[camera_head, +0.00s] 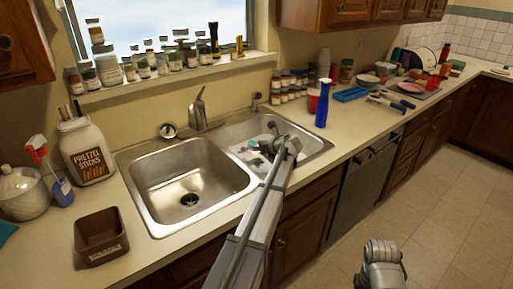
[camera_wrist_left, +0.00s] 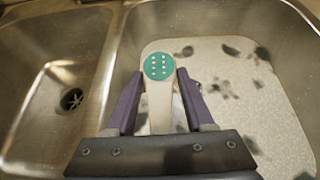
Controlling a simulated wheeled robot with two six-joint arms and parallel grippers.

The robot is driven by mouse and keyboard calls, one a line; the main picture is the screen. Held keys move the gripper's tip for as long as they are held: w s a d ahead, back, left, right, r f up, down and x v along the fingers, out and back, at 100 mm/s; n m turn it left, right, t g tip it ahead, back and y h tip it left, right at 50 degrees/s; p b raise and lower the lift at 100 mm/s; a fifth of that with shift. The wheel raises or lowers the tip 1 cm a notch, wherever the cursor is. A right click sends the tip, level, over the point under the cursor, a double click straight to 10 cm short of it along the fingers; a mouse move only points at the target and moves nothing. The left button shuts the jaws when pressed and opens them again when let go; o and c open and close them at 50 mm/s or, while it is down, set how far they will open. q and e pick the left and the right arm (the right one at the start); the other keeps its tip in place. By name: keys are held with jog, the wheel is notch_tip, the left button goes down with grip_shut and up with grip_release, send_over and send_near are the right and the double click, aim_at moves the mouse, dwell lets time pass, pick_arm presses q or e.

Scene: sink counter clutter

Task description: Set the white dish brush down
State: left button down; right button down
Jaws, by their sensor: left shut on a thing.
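My left gripper (camera_head: 273,141) is over the right basin of the sink. In the left wrist view the left gripper (camera_wrist_left: 158,90) is shut on the white dish brush (camera_wrist_left: 158,110). The brush's white body lies between the two purple fingers, and its round teal end with white dots points away from the gripper. From these views I cannot tell whether the brush touches the surface below.
A white, dark-spotted sheet or board (camera_wrist_left: 270,110) lies in the right basin. The left basin (camera_head: 190,185) is empty. A brown container (camera_head: 101,238) stands on the left counter. A blue bottle (camera_head: 322,104) and red cup (camera_head: 313,101) stand right of the sink.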

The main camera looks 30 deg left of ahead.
pick_arm(q)
jog(key=shift+f, duration=0.25)
jog(key=shift+c, duration=1.4)
grip_release()
jog(key=shift+r, duration=0.2)
jog(key=shift+r+p, duration=0.3)
jog(key=shift+p, duration=0.05)
jog(key=shift+r+p, duration=0.45)
jog(key=shift+p, duration=0.05)
jog(key=p+v, duration=0.5)
jog(key=v, duration=0.6)
jog(key=shift+f, duration=0.2)
jog(key=shift+s+d+r, duration=0.1)
jog(key=shift+s+d, duration=0.1)
jog(key=shift+d, duration=0.25)
